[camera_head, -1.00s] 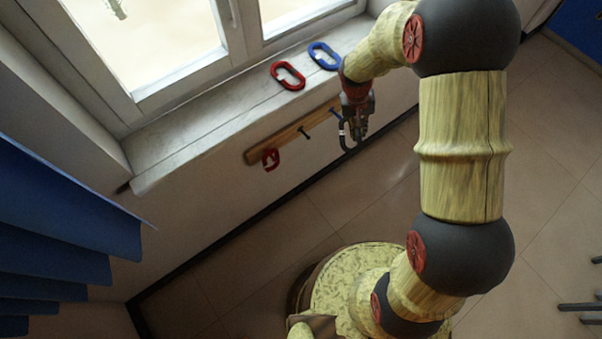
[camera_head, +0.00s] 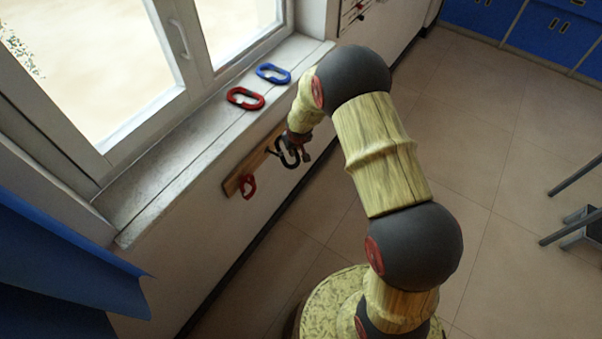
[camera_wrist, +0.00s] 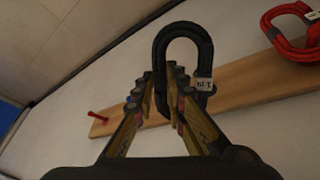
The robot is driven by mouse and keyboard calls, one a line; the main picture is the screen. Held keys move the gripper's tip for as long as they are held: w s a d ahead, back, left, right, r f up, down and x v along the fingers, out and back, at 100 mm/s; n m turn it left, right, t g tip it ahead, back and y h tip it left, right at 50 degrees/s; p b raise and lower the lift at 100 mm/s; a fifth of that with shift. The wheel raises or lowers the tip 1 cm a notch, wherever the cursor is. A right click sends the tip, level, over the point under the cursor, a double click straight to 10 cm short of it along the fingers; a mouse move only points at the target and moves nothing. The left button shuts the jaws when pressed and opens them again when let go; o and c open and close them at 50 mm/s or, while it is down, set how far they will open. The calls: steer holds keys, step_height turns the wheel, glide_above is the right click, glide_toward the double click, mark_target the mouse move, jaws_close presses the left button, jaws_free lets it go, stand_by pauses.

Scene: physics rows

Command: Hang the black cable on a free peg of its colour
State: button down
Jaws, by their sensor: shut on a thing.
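The black cable (camera_head: 288,153) is a coiled loop held in front of the wooden peg board (camera_head: 231,186). It also shows in the wrist view (camera_wrist: 161,48), standing up beyond the fingertips, with a small white label. My gripper (camera_head: 305,150) is shut on it; the fingers (camera_wrist: 168,95) pinch the loop's near end. A dark peg (camera_head: 270,151) sticks out just left of the cable; I cannot tell whether they touch. A red cable (camera_head: 248,186) hangs at the board's near end. A bare red peg (camera_wrist: 98,116) shows near the board's other end in the wrist view.
A red cable (camera_head: 245,98) and a blue cable (camera_head: 273,73) lie on the windowsill (camera_head: 165,150) above the board. A blue curtain (camera_head: 60,260) hangs at lower left. A dark-legged stool (camera_head: 580,225) stands far right. The floor between is clear.

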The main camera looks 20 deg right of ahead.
steer(key=w+d+f+t+y+b, duration=0.2)
steer(key=w+f+t+y+b, duration=0.15)
steer(key=w+f+t, duration=0.2)
steer(key=s+a+f+m+t+b, duration=0.1)
steer(key=s+f+t+b, duration=0.3)
steer(key=s+t, duration=0.45)
steer(key=w+a+f+g+b, duration=0.1)
steer(key=w+a+f+b, duration=0.1)
steer(key=w+a, duration=0.4)
steer(key=shift+w+a+g, duration=0.3)
steer(key=shift+w+a, duration=0.05)
steer(key=shift+w, duration=0.1)
stand_by(1.6)
steer(key=shift+y, duration=0.25)
stand_by(0.5)
